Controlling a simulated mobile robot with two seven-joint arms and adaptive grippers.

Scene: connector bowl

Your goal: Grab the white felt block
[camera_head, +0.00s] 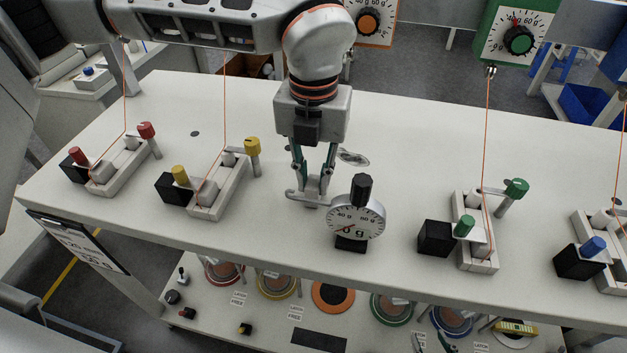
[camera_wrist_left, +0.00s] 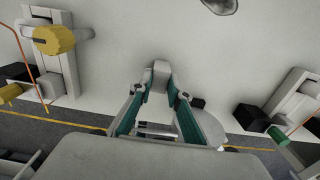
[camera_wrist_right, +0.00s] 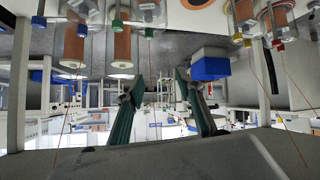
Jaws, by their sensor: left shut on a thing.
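The white felt block (camera_wrist_left: 160,75) is a small pale block between the fingertips of my left gripper (camera_wrist_left: 160,92) in the left wrist view. My left gripper (camera_head: 313,188) points down over the white table in the head view, just left of the dial gauge (camera_head: 355,218), and is shut on the block. In the head view the block is hard to tell from the pale lever-like part around the fingertips. My right gripper (camera_wrist_right: 157,92) is open and empty in the right wrist view. It is out of the head view.
Fixtures with red, yellow (camera_head: 217,184), green (camera_head: 476,230) and blue knobs stand along the table (camera_head: 400,130), with orange cords rising from several. A flat grey oval piece (camera_head: 353,158) lies behind my left gripper. A lower shelf holds coloured round dishes.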

